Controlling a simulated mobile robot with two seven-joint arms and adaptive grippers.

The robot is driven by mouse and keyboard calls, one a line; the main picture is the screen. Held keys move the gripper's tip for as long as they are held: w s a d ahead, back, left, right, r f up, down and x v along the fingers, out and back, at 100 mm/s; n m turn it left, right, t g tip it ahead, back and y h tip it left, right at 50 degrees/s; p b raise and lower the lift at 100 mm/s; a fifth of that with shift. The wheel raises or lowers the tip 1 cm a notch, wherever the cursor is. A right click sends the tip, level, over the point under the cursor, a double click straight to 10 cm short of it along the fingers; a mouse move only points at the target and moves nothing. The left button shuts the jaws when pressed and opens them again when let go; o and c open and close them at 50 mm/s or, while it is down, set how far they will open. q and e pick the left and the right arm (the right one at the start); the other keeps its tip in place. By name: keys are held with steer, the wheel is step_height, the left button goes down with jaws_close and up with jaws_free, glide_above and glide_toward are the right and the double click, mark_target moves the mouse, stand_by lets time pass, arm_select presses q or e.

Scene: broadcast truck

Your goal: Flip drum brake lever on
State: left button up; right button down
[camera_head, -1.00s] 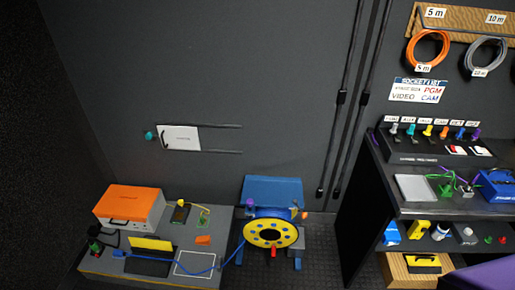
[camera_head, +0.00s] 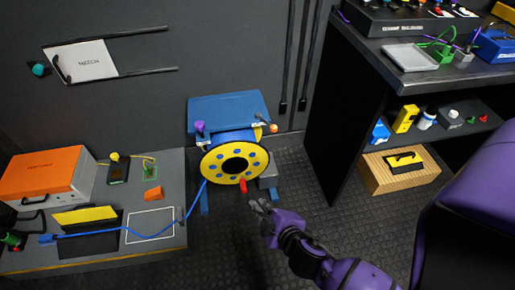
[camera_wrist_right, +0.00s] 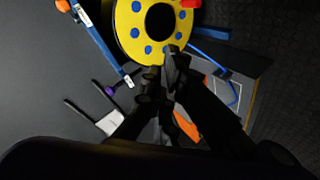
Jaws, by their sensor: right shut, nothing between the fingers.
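The cable drum (camera_head: 222,166) has a yellow flange with blue dots and a dark hub, on a blue stand. A small red lever (camera_head: 243,186) hangs at the flange's lower edge; it looks like the brake lever, but its setting cannot be told. My right gripper (camera_head: 258,206) is shut and empty, just below and right of the red lever, apart from it in the picture. In the right wrist view the shut fingers (camera_wrist_right: 172,58) overlap the yellow flange (camera_wrist_right: 128,22), and the red lever (camera_wrist_right: 190,3) is cut by the top edge. My left gripper is not in view.
A purple knob (camera_head: 200,127) and an orange knob (camera_head: 273,128) flank the drum's top. A grey box (camera_head: 268,177) sits at its right. A blue cable (camera_head: 120,233) runs across the low bench at left. Shelves (camera_head: 345,110) stand at right. Floor before the drum is clear.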

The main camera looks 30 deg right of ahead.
mark_target(266, 122)
steer(key=w+d+f+n+t+h+b, duration=0.2)
steer(key=w+d+n+t+b, duration=0.1)
steer(key=w+b, duration=0.65)
steer(key=w+d+r+n+t+h+p, duration=0.2)
steer(key=w+d+r, duration=0.1)
steer(key=r, duration=0.3)
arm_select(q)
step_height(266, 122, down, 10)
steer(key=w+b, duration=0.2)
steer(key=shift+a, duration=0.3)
arm_select(e)
steer(key=w+d, duration=0.6)
steer(key=w, duration=0.3)
steer(key=shift+d+f, duration=0.2)
steer(key=shift+d, duration=0.15)
